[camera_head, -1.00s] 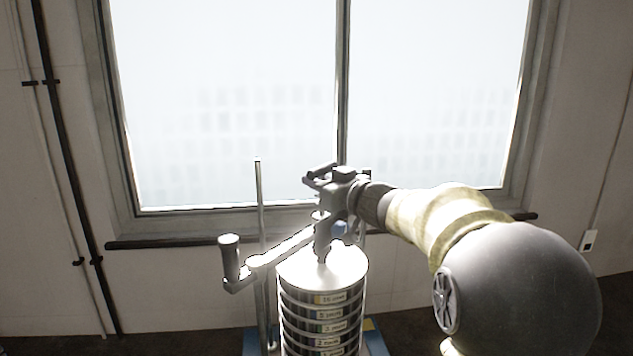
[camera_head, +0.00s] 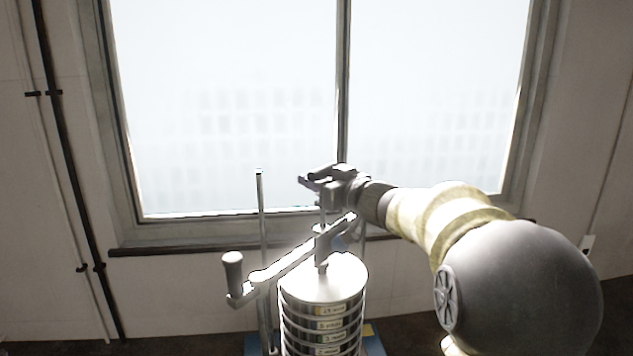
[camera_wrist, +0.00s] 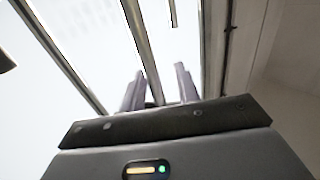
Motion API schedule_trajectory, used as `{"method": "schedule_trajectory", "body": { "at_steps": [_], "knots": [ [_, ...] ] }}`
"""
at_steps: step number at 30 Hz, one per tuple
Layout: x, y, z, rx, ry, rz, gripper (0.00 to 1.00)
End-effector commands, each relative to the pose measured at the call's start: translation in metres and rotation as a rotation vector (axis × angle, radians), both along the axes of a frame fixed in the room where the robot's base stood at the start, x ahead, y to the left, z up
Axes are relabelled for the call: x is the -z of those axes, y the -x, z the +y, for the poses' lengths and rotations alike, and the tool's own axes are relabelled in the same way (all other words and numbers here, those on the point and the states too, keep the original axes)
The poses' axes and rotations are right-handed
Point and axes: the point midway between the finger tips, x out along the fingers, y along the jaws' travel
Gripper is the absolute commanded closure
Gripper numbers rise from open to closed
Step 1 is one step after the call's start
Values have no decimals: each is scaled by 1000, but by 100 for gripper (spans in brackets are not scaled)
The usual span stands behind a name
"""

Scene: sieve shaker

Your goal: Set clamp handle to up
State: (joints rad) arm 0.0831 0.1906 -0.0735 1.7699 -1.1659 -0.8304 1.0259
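The clamp handle (camera_head: 232,266) is a grey upright grip at the left, low end of a pale clamp bar (camera_head: 285,263). The bar slants up to the right across the top of the sieve stack (camera_head: 323,280). A short post joins it to the stack's lid. My gripper (camera_head: 305,178) is above the bar's right end and points left, well to the right of and above the grip. In the wrist view my gripper (camera_wrist: 160,85) shows two fingers apart, with no object between them. The clamp does not show clearly there.
Metal rods rise beside the stack, one tall rod (camera_head: 261,240) at its left. A large bright window (camera_head: 230,110) with a sill (camera_head: 180,244) is behind. A blue base (camera_head: 374,340) shows under the stack. Room left of the grip is clear.

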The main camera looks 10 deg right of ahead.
Motion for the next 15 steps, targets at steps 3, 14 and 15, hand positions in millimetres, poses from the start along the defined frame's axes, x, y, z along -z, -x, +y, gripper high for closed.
{"method": "schedule_trajectory", "body": {
  "at_steps": [3,14,15],
  "knots": [
    [-1,0,-1,2,0,-1,67],
    [2,3,-4,3,1,2,67],
    [2,6,-6,4,1,1,67]
  ]
}}
